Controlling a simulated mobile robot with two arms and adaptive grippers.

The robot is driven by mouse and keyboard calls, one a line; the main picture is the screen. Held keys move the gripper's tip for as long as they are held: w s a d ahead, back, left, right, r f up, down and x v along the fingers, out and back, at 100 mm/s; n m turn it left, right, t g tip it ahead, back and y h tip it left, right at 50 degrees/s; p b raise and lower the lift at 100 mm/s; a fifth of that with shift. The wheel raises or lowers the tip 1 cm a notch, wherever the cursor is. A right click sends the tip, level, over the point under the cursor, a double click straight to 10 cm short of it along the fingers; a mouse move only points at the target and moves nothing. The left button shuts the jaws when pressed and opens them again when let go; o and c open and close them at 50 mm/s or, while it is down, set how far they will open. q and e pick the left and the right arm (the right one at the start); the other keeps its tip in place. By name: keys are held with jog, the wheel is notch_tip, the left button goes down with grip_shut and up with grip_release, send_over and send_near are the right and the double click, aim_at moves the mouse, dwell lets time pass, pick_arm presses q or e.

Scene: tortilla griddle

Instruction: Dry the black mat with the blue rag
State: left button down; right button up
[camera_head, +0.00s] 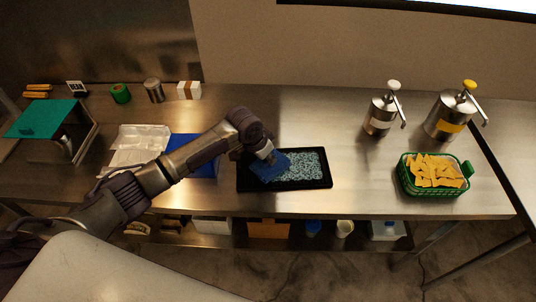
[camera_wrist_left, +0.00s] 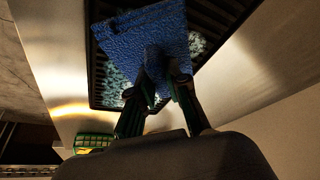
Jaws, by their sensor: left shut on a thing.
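The black mat (camera_head: 326,183) lies on the steel counter, with a pale speckled wet-looking patch (camera_head: 308,164) over its middle and right part. My left gripper (camera_head: 269,160) is over the left part of the mat, shut on the blue rag (camera_head: 268,174). The rag lies against or just over the mat; the exact contact is hard to tell. In the left wrist view the rag (camera_wrist_left: 145,38) spreads beyond the fingertips (camera_wrist_left: 160,85) and hides part of the ribbed mat (camera_wrist_left: 222,20). My right gripper is not in view.
A green basket of yellow chips (camera_head: 408,186) and two pump dispensers (camera_head: 381,117) (camera_head: 446,118) stand on the right. A blue sheet (camera_head: 207,168) and a clear tray (camera_head: 142,135) lie left of the mat. The counter (camera_head: 350,160) right of the mat is clear.

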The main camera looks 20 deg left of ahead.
pick_arm(q)
jog(key=shift+f, duration=0.6)
dwell(0.5)
jog(key=c, duration=1.4)
grip_release()
jog(key=shift+r+p, duration=0.4)
jog(key=shift+p, duration=0.05)
jog(key=shift+c, duration=0.3)
grip_shut()
